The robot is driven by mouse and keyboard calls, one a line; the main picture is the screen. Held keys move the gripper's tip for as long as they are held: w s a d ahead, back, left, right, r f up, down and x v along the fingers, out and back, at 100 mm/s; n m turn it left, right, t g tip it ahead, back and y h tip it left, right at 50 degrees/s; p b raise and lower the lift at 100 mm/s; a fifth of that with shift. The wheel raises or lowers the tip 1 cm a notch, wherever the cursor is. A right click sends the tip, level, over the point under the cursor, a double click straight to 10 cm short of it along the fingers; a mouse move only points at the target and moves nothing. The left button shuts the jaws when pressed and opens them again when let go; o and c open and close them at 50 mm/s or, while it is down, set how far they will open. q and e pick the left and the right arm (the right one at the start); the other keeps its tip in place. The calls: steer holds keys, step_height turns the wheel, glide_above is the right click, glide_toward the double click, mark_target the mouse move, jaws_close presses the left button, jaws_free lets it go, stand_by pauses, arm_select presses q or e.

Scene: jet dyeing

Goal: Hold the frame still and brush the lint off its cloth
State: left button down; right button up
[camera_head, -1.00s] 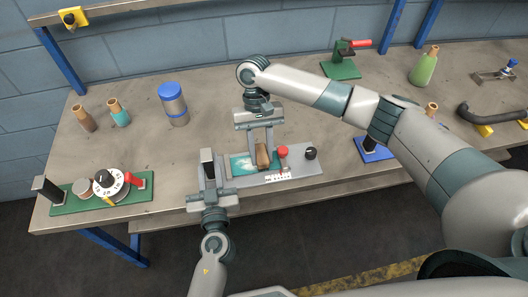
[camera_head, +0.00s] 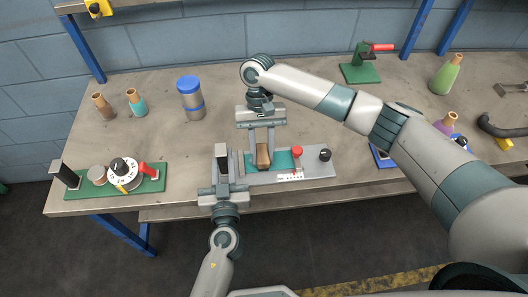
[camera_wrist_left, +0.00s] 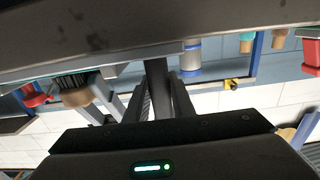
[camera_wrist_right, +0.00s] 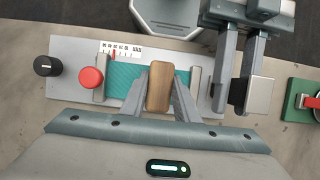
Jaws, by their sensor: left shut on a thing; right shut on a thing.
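The frame (camera_head: 312,170) is a grey plate on the bench near its front edge, with teal cloth (camera_head: 284,160) stretched across it. My left gripper (camera_head: 222,184) is shut on the upright dark-topped post (camera_head: 222,160) at the frame's left end. A brush with a wooden back (camera_head: 263,155) is held by my right gripper (camera_head: 262,146) over the left part of the cloth. The right wrist view shows the brush (camera_wrist_right: 159,86) between the fingers, with teal cloth (camera_wrist_right: 122,84) on both sides.
The frame carries a red knob (camera_head: 297,152) and a black knob (camera_head: 325,155) at its right. A green dial board (camera_head: 145,184) lies at the left. A blue-lidded canister (camera_head: 190,98) and small bottles stand behind. Bare bench lies between the canister and dial board.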

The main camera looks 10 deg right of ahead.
steer(key=shift+s+a+f, duration=0.1)
steer(key=shift+a+f, duration=0.05)
steer(key=shift+a, duration=1.95)
steer(key=shift+a+r, duration=0.15)
steer(key=shift+r, duration=1.2)
steer(key=shift+d+r, duration=0.2)
steer(key=shift+r, duration=0.65)
steer(key=shift+d+r, duration=0.15)
steer(key=shift+r, duration=0.7)
steer(key=shift+r, duration=0.1)
steer(key=shift+r, duration=1.4)
